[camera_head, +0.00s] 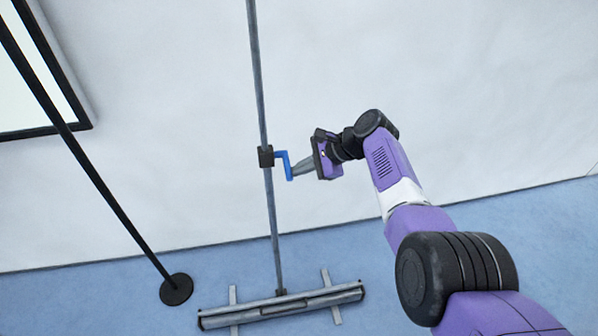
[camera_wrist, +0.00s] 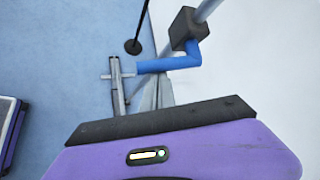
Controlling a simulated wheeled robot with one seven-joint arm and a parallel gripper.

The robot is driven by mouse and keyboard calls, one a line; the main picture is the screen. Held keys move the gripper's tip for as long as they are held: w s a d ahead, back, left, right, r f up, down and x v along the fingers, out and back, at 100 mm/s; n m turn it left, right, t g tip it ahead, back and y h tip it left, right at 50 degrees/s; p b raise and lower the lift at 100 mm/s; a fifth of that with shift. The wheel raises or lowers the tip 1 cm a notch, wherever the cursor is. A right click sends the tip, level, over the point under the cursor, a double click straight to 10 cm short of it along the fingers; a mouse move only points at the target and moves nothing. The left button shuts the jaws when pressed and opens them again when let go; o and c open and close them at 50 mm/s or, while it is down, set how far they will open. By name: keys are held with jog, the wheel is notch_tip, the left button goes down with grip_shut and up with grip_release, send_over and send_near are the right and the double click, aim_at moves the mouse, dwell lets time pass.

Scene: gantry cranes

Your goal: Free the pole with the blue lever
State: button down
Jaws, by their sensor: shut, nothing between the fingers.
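A thin grey pole (camera_head: 257,80) rises from a grey foot bar (camera_head: 280,304) in front of a white wall. A dark clamp block (camera_head: 266,157) sits around the pole. A bent blue lever (camera_head: 283,156) comes out of its right side and turns down. My gripper (camera_head: 294,173) is shut and empty, with its fingertips right at the lever's lower end; I cannot tell whether they touch. In the wrist view the blue lever (camera_wrist: 170,63) and clamp block (camera_wrist: 185,29) lie just beyond the fingers (camera_wrist: 157,92), with the pole (camera_wrist: 206,9) behind.
A black pole (camera_head: 93,171) on a round black base (camera_head: 176,289) stands to the left. A dark-framed panel (camera_head: 30,80) is at the upper left, partly behind that pole. The blue floor (camera_head: 235,260) is clear between the two poles.

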jog(key=shift+w+a+f+b, duration=0.15)
jog(key=shift+w+b, duration=0.45)
jog(key=shift+b, duration=1.3)
